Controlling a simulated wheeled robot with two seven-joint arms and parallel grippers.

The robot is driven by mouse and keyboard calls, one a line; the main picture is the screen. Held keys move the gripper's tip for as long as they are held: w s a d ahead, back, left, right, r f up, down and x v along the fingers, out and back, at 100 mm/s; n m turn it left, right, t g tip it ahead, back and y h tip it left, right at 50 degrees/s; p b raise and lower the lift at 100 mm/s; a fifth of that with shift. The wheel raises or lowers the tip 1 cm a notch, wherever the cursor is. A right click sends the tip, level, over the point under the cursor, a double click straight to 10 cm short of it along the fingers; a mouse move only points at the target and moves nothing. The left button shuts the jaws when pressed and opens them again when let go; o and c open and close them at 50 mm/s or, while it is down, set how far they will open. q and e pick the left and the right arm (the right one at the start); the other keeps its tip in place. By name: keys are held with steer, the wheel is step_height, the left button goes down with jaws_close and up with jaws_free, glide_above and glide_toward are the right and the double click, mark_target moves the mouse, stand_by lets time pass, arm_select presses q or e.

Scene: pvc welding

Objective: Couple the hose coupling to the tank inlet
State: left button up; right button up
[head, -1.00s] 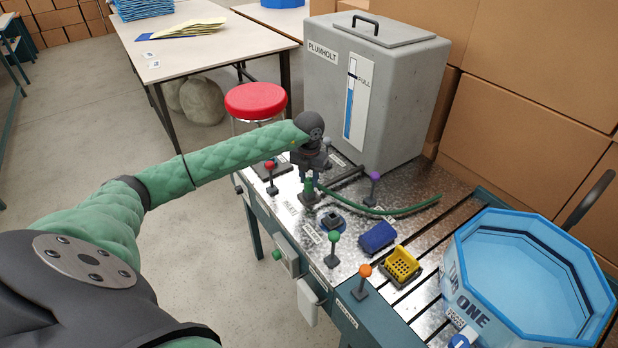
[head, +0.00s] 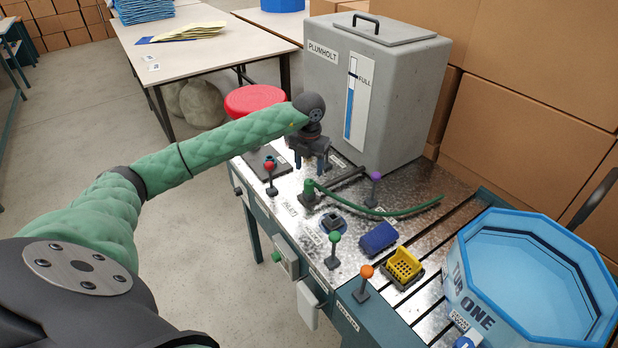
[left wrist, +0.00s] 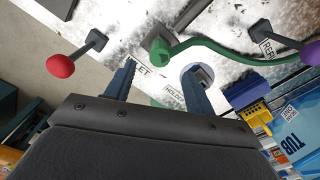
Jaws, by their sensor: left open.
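The green hose (head: 385,212) lies curved over the metal bench top. Its green coupling end (head: 309,188) stands upright on the dark inlet block (head: 308,201), beside a label ending in "LET"; whether it is fully seated I cannot tell. The coupling also shows in the left wrist view (left wrist: 160,46). A dark pipe (head: 345,179) runs from near the block toward the grey tank (head: 390,100). My left gripper (head: 311,166) is open and empty, just above and behind the coupling, apart from it. The holder (head: 333,222), on a blue disc, is empty. My right gripper is not in view.
Red (head: 270,168), purple (head: 375,178), green (head: 335,238) and orange (head: 365,272) knobbed levers stand on the bench. A blue block (head: 379,237), a yellow basket (head: 404,265) and a blue tub (head: 530,275) are to the right. A red stool (head: 252,100) stands behind.

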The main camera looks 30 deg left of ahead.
arm_select(q)
steer(key=shift+r, duration=1.1)
